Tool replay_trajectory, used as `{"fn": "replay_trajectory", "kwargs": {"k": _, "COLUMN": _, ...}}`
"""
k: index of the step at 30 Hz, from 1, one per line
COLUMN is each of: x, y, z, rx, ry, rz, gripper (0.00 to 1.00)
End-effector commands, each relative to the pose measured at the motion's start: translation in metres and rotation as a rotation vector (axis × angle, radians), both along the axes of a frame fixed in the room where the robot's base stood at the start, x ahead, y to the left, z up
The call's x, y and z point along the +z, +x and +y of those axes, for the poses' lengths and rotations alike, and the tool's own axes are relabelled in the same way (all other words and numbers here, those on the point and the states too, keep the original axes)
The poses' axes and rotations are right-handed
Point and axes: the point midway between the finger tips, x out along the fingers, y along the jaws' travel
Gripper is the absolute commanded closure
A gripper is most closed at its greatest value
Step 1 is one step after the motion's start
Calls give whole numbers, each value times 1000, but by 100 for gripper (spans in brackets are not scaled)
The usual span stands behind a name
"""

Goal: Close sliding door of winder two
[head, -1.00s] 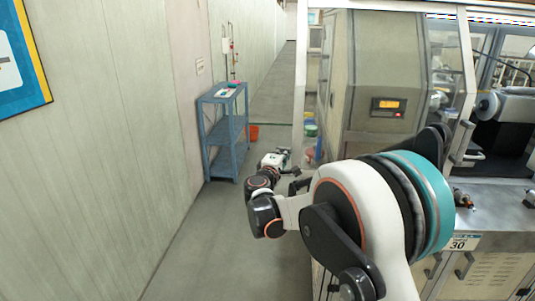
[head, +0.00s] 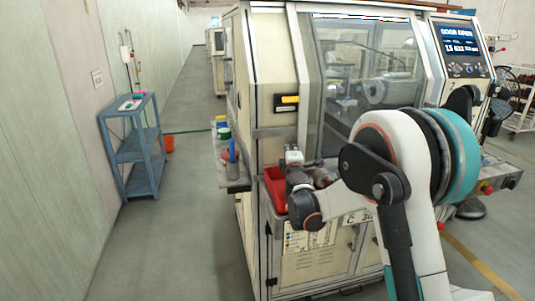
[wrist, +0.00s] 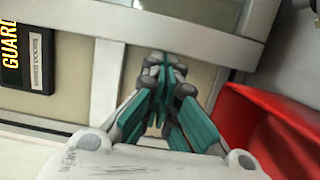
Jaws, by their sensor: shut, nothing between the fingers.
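The winder (head: 275,60) is a cream cabinet with a large clear sliding door (head: 370,85) on its front. The clear pane spans the front opening in the head view, and coils and rollers show through it. I see no clear gap at its edge. My gripper (wrist: 165,70) is shut and empty in the wrist view, its teal fingers together in front of a cream panel and a grey frame bar. In the head view my wrist is low at the cabinet's front left corner, and the fingers are mostly hidden there.
A red bin (wrist: 275,130) is close on the right of my gripper; it also shows in the head view (head: 274,190). A black GUARD label (wrist: 27,60) is on the left. A side shelf (head: 236,183) holds bottles.

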Motion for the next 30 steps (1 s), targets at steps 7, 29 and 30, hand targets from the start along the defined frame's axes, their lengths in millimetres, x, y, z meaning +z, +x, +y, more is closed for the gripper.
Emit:
{"fn": "replay_trajectory", "kwargs": {"k": 7, "x": 0, "y": 10, "z": -40, "rx": -2, "ry": 0, "rz": 0, "gripper": 100}}
{"fn": "replay_trajectory", "kwargs": {"k": 29, "x": 0, "y": 12, "z": -47, "rx": 1, "ry": 0, "rz": 0, "gripper": 100}}
{"fn": "replay_trajectory", "kwargs": {"k": 30, "x": 0, "y": 12, "z": -44, "rx": 1, "ry": 0, "rz": 0, "gripper": 100}}
